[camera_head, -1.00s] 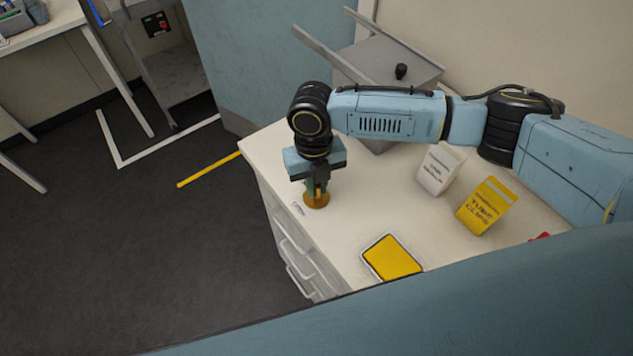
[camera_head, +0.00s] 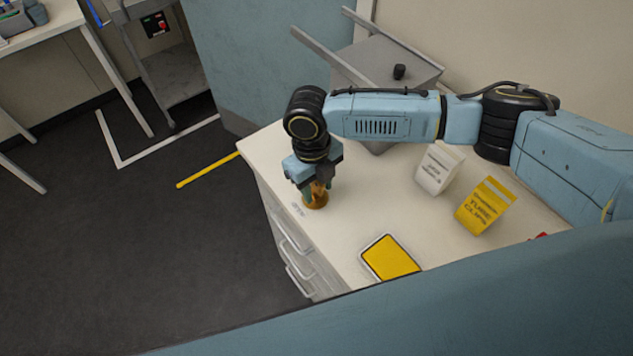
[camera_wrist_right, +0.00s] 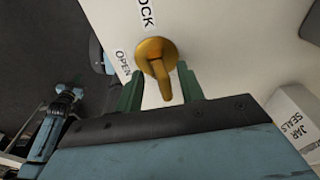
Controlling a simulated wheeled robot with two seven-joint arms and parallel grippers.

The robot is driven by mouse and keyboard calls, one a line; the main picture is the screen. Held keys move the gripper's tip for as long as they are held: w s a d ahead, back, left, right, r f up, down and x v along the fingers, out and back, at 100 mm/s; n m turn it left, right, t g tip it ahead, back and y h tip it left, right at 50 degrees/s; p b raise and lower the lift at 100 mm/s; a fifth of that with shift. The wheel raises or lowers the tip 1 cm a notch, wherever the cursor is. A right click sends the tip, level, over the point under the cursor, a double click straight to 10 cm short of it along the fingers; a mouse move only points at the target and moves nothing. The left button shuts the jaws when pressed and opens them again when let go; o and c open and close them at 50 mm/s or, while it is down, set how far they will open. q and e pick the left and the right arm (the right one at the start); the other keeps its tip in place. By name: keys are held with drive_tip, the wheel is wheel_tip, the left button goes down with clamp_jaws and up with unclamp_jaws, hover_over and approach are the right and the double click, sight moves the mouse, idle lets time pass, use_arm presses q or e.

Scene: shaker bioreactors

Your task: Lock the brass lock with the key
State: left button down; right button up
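The brass lock (camera_head: 316,203) is a round brass piece on the white counter near its left edge. In the right wrist view the lock's round face (camera_wrist_right: 152,47) shows, with a brass key (camera_wrist_right: 163,86) sticking out of it toward the gripper. A label reading OPEN lies left of the lock, and a partly cut-off label ending in OCK lies above it. My right gripper (camera_head: 318,189) is at the lock, pointing down and turned at an angle. Its green fingers (camera_wrist_right: 160,90) stand apart on both sides of the key, with visible gaps.
On the white counter (camera_head: 345,220) are a yellow pad (camera_head: 391,258), a white box (camera_head: 438,168) and a yellow tube clips box (camera_head: 485,205). A grey stand with a black knob (camera_head: 399,72) is at the back. The counter around the lock is clear.

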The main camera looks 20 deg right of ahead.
drive_tip(key=shift+a, duration=0.2)
wheel_tip(320, 180, up, 13)
drive_tip(key=w, duration=0.1)
drive_tip(key=shift+w+a, duration=0.25)
drive_tip(key=shift+a, duration=0.1)
